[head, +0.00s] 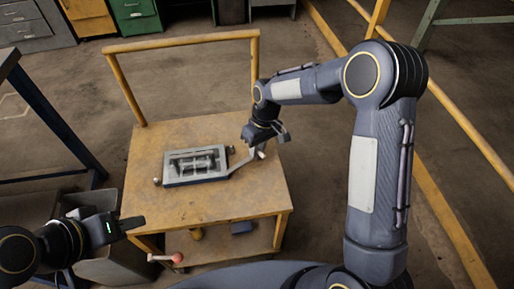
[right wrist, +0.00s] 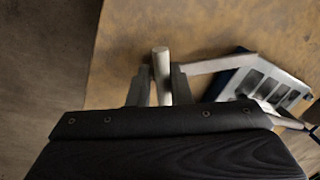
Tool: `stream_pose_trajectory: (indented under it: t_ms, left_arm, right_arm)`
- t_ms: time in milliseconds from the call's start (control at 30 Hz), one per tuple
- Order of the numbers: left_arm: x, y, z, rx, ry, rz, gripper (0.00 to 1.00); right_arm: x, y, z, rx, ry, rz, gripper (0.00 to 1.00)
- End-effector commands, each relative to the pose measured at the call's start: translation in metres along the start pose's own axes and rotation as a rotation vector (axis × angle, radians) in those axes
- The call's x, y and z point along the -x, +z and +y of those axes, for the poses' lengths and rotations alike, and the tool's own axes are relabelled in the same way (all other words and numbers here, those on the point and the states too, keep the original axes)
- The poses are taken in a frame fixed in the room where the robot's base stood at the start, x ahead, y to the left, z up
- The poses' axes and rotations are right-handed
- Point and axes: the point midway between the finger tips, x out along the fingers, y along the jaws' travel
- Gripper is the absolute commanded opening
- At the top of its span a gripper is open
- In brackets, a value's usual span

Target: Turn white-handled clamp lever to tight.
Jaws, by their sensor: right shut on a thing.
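The clamp fixture (head: 196,166) is a grey metal frame with bars inside, lying on the wooden top of a cart. Its lever arm (head: 240,165) reaches out from the right side toward my right gripper (head: 264,148). In the right wrist view the white handle (right wrist: 162,72) stands between the two fingers of my right gripper (right wrist: 160,88), which are shut on it.
The cart top (head: 225,205) is mostly bare around the fixture. A yellow push rail (head: 185,40) rises at its back. A dark-legged table stands left.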

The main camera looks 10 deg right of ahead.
Motion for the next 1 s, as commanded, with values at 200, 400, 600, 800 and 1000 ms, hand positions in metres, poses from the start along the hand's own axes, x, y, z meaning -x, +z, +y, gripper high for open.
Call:
stream_pose_trajectory:
  t_ms: [200,400,600,800,1000]
  left_arm:
    - [0.0022,-0.0011,0.0010,0.000,0.000,0.000,0.36]
    - [0.0035,-0.0018,0.0016,0.000,0.000,0.000,0.36]
    - [0.0044,-0.0022,0.0020,0.000,0.000,0.000,0.36]
    - [0.0049,-0.0025,0.0022,0.000,0.000,0.000,0.36]
    - [0.0049,-0.0025,0.0023,0.000,0.000,0.000,0.36]
  right_arm:
    - [0.0023,-0.0001,0.0018,-0.192,0.002,0.044,0.00]
    - [0.0021,0.0004,0.0021,-0.335,0.002,0.072,0.00]
    - [0.0021,0.0007,0.0024,-0.435,0.002,0.092,0.00]
    - [0.0019,0.0008,0.0025,-0.488,0.002,0.104,0.00]
    - [0.0018,0.0010,0.0027,-0.505,0.001,0.107,0.00]
